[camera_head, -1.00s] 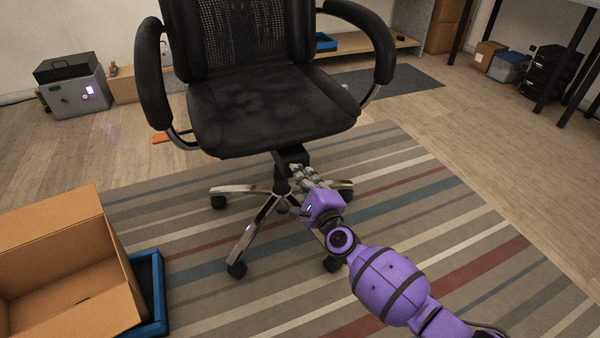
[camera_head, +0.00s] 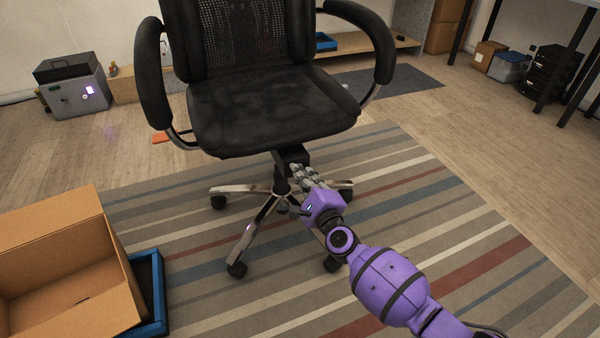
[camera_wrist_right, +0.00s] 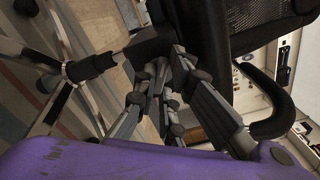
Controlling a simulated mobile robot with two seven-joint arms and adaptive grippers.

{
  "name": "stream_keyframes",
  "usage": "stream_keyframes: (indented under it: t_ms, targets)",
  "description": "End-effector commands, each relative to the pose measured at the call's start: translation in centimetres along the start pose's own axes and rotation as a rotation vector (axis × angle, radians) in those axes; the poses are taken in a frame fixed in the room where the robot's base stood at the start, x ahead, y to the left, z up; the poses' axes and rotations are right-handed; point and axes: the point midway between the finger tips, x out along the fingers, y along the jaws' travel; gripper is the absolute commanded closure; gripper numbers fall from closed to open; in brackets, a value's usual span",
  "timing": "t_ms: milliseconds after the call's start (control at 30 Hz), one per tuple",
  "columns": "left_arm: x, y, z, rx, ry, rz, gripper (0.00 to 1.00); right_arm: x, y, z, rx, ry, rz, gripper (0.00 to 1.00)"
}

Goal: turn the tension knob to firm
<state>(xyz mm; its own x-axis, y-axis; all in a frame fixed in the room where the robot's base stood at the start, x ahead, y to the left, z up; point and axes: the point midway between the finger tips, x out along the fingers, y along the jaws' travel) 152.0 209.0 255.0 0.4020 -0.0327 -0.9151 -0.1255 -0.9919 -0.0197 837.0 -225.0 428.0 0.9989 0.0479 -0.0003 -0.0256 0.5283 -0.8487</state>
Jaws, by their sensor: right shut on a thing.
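A black office chair (camera_head: 270,108) stands on the striped rug. Its dark mechanism box (camera_head: 291,154) sits under the seat, above the chrome five-star base. My right gripper (camera_head: 299,172) reaches up under the front of the seat, with its fingers together at the box. In the right wrist view, the fingers (camera_wrist_right: 163,80) close in just below the dark box under the seat. They are shut on the tension knob, which they hide almost wholly, so its setting cannot be read. My left gripper is in neither view.
An open cardboard box (camera_head: 72,262) and a blue tray (camera_head: 150,290) are at the lower left. The chair's armrests (camera_head: 153,75) flank the seat. The striped rug (camera_head: 420,200) is clear on the right. A grey safe (camera_head: 78,97) stands at the back left.

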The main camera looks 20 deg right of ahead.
Motion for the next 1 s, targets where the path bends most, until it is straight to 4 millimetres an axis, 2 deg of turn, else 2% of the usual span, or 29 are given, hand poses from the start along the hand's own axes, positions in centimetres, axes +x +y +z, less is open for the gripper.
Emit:
stream_keyframes:
  t_ms: [167,433,600,867,1000]
  targets:
    - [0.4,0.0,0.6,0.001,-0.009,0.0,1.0,0.0,0.2,-0.1,0.143,0.002,-0.001,1.0]
    - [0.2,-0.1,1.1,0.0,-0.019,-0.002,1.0,0.0,0.1,-0.1,0.161,0.001,0.0,1.0]
    - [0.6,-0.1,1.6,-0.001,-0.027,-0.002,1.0,0.0,0.2,-0.1,0.313,0.001,-0.001,1.0]
    - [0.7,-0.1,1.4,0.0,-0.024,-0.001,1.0,0.0,0.1,-0.1,0.338,0.001,0.0,1.0]
    - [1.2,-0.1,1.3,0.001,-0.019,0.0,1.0,0.0,0.1,-0.1,0.493,0.002,-0.002,1.0]
